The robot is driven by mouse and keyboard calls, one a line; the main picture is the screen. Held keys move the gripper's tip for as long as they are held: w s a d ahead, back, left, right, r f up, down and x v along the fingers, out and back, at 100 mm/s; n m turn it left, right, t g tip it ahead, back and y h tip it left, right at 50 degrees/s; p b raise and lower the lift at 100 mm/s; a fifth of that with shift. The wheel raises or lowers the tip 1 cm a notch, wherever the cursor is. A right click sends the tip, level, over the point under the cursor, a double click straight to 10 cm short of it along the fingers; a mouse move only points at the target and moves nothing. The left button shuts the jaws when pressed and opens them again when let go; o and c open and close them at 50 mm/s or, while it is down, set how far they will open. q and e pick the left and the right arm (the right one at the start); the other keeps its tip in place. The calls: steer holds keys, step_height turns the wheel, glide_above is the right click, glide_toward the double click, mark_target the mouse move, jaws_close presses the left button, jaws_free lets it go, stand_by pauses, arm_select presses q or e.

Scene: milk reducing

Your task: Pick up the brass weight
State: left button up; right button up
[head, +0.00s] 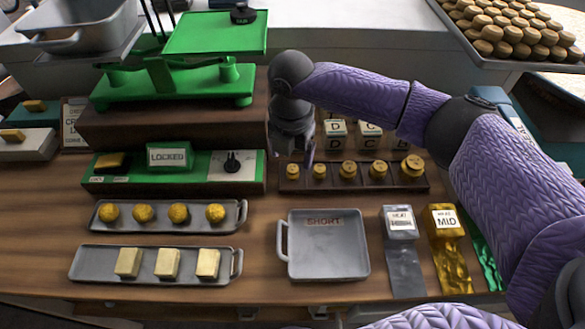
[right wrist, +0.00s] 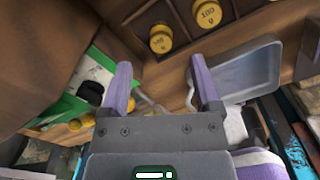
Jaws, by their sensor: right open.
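Several brass weights of rising size stand in a row in a dark wooden rack (head: 353,186); the smallest brass weight (head: 292,171) is at the left end and the largest (head: 412,166) at the right. My right gripper (head: 293,155) hangs just above and behind the left end of the rack. In the right wrist view its two purple fingers (right wrist: 162,85) are spread with nothing between them. That view shows one brass weight (right wrist: 161,39) beyond the fingers and another marked 100 g (right wrist: 207,14). My left gripper is out of view.
A green balance (head: 175,80) and a green panel marked LOCKED (head: 168,157) stand left. Grey trays hold yellow balls (head: 143,213) and pale blocks (head: 167,264). An empty tray marked SHORT (head: 325,258) lies in front of the rack. Lettered blocks (head: 370,138) stand behind it.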

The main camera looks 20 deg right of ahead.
mark_target(293, 168)
steer(key=f, duration=0.2)
steer(key=f+b, duration=0.1)
steer(key=f, duration=0.1)
steer(key=shift+d+f, duration=0.2)
steer(key=shift+f, duration=0.05)
jaws_close()
